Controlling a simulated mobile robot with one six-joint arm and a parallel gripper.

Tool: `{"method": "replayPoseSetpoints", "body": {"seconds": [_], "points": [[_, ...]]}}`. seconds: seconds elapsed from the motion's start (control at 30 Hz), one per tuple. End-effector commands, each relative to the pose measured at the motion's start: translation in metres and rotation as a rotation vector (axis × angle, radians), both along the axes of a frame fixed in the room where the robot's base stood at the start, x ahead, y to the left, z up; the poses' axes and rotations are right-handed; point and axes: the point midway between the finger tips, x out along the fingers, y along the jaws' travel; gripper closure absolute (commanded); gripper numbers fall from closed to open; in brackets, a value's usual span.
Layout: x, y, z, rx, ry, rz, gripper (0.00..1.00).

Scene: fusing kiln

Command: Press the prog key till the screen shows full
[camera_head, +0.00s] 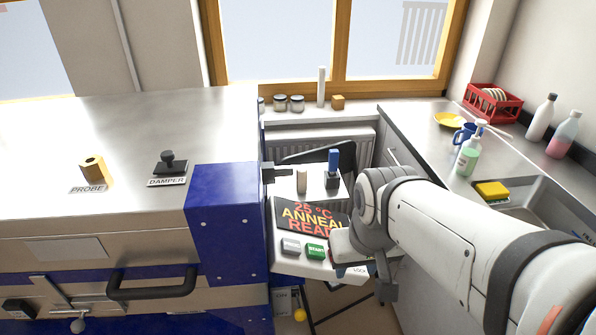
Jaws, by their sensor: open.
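The control panel's dark screen (300,214) reads "25 °C", "ANNEAL" and "READ" in orange and red letters; its right end is hidden behind my arm. Below it are a grey key (291,246), which appears to be labelled PROG, and a green START key (315,251) to its right. A red part shows at the right, partly covered by my gripper. My gripper (366,278) is open and empty at the panel's right front, to the right of both keys and apart from the grey one. Its fingertips are hard to make out.
The blue and steel kiln (221,225) stands left of the panel, with a black handle (152,287). Behind the screen stand a beige post (301,180) and a blue-topped switch (333,170). A sink counter with a green bottle (468,155) is at right.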

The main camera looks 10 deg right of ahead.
Motion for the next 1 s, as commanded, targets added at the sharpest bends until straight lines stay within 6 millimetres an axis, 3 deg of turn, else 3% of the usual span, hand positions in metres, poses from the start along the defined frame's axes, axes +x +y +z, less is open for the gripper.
{"method": "replayPoseSetpoints", "body": {"seconds": [0.5,1.0], "points": [[0.0000,0.0000,0.0000,0.000,0.000,0.000,1.00],[0.0000,0.0000,0.0000,0.000,0.000,0.000,1.00]]}}
